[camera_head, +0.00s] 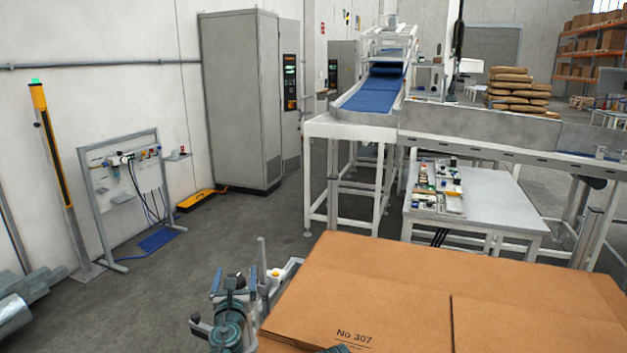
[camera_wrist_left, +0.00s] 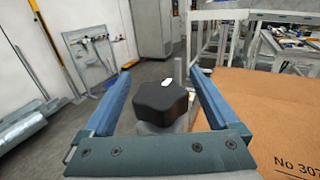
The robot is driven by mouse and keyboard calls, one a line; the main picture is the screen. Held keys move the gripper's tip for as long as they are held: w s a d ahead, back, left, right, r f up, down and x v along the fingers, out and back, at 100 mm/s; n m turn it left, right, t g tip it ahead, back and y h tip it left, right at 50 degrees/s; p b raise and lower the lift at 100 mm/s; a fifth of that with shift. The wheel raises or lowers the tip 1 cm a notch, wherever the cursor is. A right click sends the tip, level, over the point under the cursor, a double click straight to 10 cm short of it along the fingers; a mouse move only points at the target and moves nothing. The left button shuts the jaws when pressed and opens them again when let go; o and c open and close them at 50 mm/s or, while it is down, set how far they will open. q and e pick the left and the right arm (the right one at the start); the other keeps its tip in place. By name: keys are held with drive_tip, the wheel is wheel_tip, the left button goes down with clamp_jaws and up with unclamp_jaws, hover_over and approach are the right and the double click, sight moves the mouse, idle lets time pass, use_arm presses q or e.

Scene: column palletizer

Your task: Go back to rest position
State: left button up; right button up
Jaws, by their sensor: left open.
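My left gripper (camera_head: 235,270) is at the bottom of the head view, left of a large cardboard box. Its two blue fingers are spread apart. In the left wrist view the same gripper (camera_wrist_left: 159,73) is open, and a black lobed knob (camera_wrist_left: 160,104) with a small white patch on top shows between the fingers. Gaps show on both sides of the knob in the picture; whether it lies within the fingers' depth I cannot tell. My right gripper is not in view.
The cardboard box (camera_head: 390,290) marked No 307 fills the lower right. A white-framed table (camera_head: 500,205) with small parts and a conveyor (camera_head: 375,95) stand behind it. A tool panel (camera_head: 125,185) and grey cabinet (camera_head: 240,100) stand left. Grey floor (camera_head: 190,255) is free between.

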use_arm(q)
drive_tip(key=shift+n+y, duration=0.5)
drive_tip(key=shift+y, duration=0.2)
drive_tip(key=shift+y, duration=0.3)
